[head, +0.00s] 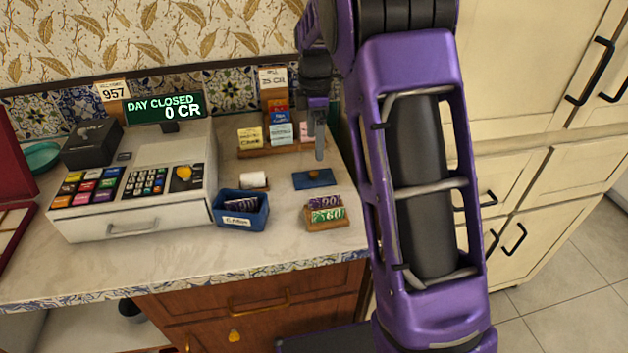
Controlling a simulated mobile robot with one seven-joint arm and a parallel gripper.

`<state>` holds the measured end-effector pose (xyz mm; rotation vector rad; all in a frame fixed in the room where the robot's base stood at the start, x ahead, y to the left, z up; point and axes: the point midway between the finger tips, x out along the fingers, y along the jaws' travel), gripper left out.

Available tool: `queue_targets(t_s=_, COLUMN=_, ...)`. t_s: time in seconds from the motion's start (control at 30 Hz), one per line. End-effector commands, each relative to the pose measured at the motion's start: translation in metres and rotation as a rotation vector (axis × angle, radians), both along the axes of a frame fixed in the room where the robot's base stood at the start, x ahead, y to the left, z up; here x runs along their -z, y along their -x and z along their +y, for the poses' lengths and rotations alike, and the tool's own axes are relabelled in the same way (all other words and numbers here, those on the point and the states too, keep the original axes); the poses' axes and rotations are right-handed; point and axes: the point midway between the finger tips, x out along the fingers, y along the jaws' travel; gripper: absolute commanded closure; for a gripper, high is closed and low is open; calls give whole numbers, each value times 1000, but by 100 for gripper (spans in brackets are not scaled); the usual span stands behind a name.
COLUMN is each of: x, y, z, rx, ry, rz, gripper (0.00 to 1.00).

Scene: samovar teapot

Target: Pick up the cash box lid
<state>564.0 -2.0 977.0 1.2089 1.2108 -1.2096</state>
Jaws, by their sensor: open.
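The cash box lid (322,182) is a flat blue plate with a small brass-coloured knob on top. It lies on the counter, to the right of the open blue cash box (241,217). The box has a label on its front and purple notes inside. My gripper (318,148) points down above and slightly behind the lid, apart from it. It is open and nothing shows between its fingers. One finger shows clearly; the other is mostly hidden.
A cash register (140,222) stands on the left. A small paper roll (253,180) lies behind the box. A wooden holder (325,217) with notes stands in front of the lid. A card rack (274,101) stands behind. The counter's front edge (190,281) is clear.

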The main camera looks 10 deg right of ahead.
Motion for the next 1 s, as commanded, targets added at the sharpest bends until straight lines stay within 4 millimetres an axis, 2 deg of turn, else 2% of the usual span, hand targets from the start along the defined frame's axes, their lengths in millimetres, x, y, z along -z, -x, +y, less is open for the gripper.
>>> queue_targets(t_s=0.03, x=13, y=1, z=0, rx=0, ry=0, rz=3, gripper=0)
queue_targets(t_s=0.13, x=29, y=0, z=0, rx=-1, ry=1, rz=2, gripper=0)
queue_targets(t_s=0.37, x=45, y=0, z=1, rx=0, ry=0, rz=-1, gripper=0)
queue_targets(t_s=0.7, x=90, y=5, z=4, rx=0, ry=2, rz=1, gripper=0)
queue_targets(t_s=1.0, x=94, y=4, z=4, rx=1, ry=1, rz=-1, gripper=0)
